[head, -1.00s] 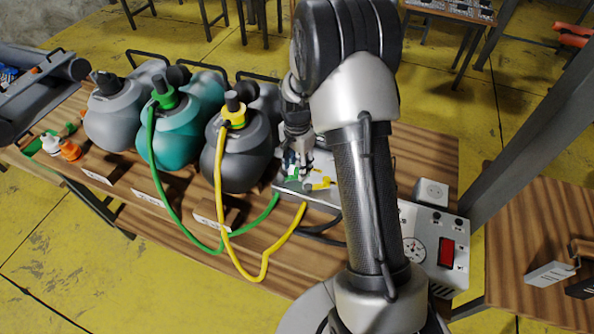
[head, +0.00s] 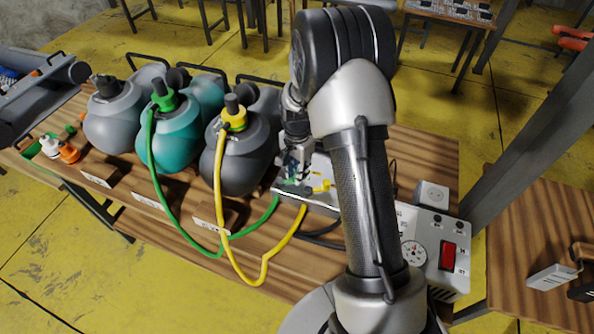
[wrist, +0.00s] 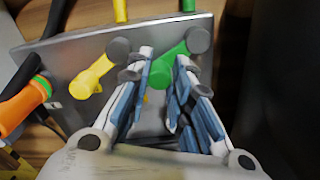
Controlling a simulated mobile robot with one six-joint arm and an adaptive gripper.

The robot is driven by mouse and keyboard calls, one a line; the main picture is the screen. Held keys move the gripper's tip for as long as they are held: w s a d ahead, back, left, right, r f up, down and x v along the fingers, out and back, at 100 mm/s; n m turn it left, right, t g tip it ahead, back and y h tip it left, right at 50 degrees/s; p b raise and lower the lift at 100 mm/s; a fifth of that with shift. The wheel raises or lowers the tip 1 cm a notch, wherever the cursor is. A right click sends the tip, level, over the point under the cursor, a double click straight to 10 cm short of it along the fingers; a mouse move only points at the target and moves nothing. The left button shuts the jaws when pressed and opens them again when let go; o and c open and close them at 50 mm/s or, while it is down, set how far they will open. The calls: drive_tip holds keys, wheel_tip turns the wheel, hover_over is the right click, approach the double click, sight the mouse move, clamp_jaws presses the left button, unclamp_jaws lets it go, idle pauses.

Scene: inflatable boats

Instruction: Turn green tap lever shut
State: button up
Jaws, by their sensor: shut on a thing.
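The green tap lever (wrist: 172,65) lies on a grey metal manifold plate (wrist: 60,55) and slants between my fingertips in the wrist view. Its round grey cap (wrist: 198,40) shows just beyond my right finger. My gripper (wrist: 163,62) has its two blue-and-white fingers closed around the lever, one on each side. In the head view my gripper (head: 294,176) is low over the plate (head: 306,196), and it largely hides the green lever there. The yellow tap lever (wrist: 92,77) lies to the left in the wrist view, apart from my fingers.
An orange hose end (wrist: 18,108) is at the wrist view's left edge. A dark grey pump (head: 238,158) stands close left of my gripper. A gauge box (head: 434,245) stands right of my arm.

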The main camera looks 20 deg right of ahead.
clamp_jaws()
drive_tip(key=shift+w, duration=0.1)
drive_tip(key=w+n, duration=0.1)
drive_tip(key=n, duration=0.2)
drive_tip(key=shift+w+d+p, duration=0.1)
drive_tip(key=shift+w+p, duration=0.1)
drive_tip(key=shift+p, duration=0.2)
drive_tip(key=n, duration=0.1)
drive_tip(key=w+n, duration=0.1)
drive_tip(key=n, duration=0.1)
drive_tip(key=shift+w, duration=0.1)
drive_tip(key=n, duration=0.1)
drive_tip(key=w+n, duration=0.1)
drive_tip(key=shift+a+n+p, duration=0.3)
drive_tip(key=shift+n+p, duration=0.05)
drive_tip(key=shift+n, duration=0.05)
drive_tip(key=shift+w+a+n, duration=0.2)
drive_tip(key=shift+w+n, duration=0.15)
drive_tip(key=shift+n, duration=0.45)
drive_tip(key=shift+w+a+n, duration=0.2)
drive_tip(key=shift+w+n, duration=0.1)
drive_tip(key=shift+n, duration=0.5)
